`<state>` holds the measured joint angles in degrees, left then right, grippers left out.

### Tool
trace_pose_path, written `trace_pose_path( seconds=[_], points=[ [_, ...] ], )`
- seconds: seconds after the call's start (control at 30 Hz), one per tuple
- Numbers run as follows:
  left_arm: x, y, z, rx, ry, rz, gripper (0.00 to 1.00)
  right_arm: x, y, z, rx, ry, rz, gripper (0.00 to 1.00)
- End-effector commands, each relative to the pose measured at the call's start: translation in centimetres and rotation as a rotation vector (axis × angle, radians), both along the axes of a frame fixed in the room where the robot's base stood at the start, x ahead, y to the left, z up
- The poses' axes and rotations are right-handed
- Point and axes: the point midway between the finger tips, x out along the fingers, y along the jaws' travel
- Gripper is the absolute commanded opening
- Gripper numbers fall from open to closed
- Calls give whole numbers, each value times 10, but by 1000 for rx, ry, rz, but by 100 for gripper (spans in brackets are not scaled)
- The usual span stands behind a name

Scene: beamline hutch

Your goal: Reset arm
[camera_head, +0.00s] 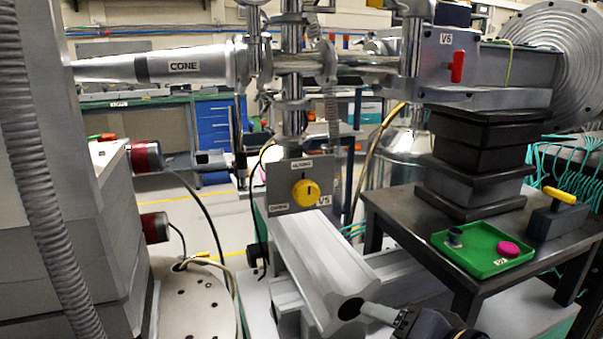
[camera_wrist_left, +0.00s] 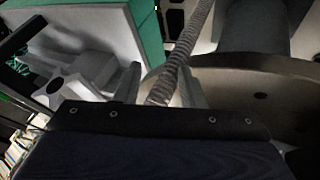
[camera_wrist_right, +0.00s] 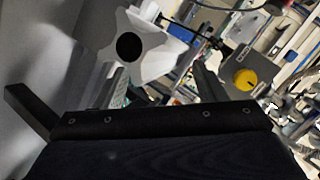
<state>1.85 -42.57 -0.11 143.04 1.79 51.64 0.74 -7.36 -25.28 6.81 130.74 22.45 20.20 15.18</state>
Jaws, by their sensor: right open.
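My right gripper (camera_head: 380,312) shows at the bottom of the head view, beside the near end of the grey metal rail (camera_head: 318,262). In the right wrist view its two fingers (camera_wrist_right: 160,82) stand apart with nothing held between them; the rail's end with its round dark hole (camera_wrist_right: 130,46) is beyond. My left gripper is outside the head view. In the left wrist view its fingers (camera_wrist_left: 160,85) stand apart. A ribbed grey hose (camera_wrist_left: 183,52) crosses the picture between them; I cannot tell its distance, but the fingers do not appear closed on it.
A dark table (camera_head: 405,218) at right bears a green tray (camera_head: 468,268) with a pink disc (camera_head: 508,249) and a small dark piece. The yellow-knobbed V5 valve (camera_head: 305,192) stands above the rail. A ribbed hose (camera_head: 45,170) hangs at left.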

Motion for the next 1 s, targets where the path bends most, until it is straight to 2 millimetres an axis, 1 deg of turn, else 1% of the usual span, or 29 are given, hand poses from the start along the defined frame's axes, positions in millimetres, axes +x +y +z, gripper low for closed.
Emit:
trace_pose_path(
  seconds=[0.03,0.1,0.3,0.43,0.47,0.5,0.67,0.77,0.87,0.9,0.97,1.0],
  points=[
    [0,0,0,0,0,0,36,-18,-13,-19,-79,32,24,65],
    [0,0,0,0,0,0,36,-40,-26,-44,-178,85,68,65],
    [0,0,0,0,0,0,36,-98,-55,-98,-376,225,168,65],
    [0,0,0,0,0,0,36,-134,-70,-126,-469,319,227,65],
    [0,0,9,0,1,0,36,-138,-71,-119,-479,329,234,65],
    [0,0,25,0,1,0,36,-135,-70,-102,-475,325,235,65],
    [0,0,60,0,-1,0,36,-135,-70,-67,-473,323,234,65],
    [0,0,87,0,0,0,36,-134,-70,-40,-472,322,234,65],
    [0,0,119,0,0,0,36,-134,-70,-7,-471,321,234,65],
    [0,0,135,0,0,0,36,-134,-70,8,-471,322,233,65],
    [0,0,159,0,0,0,36,-134,-69,33,-471,322,233,65],
    [0,0,177,0,0,0,36,-134,-69,51,-471,322,233,65]
  ],
)
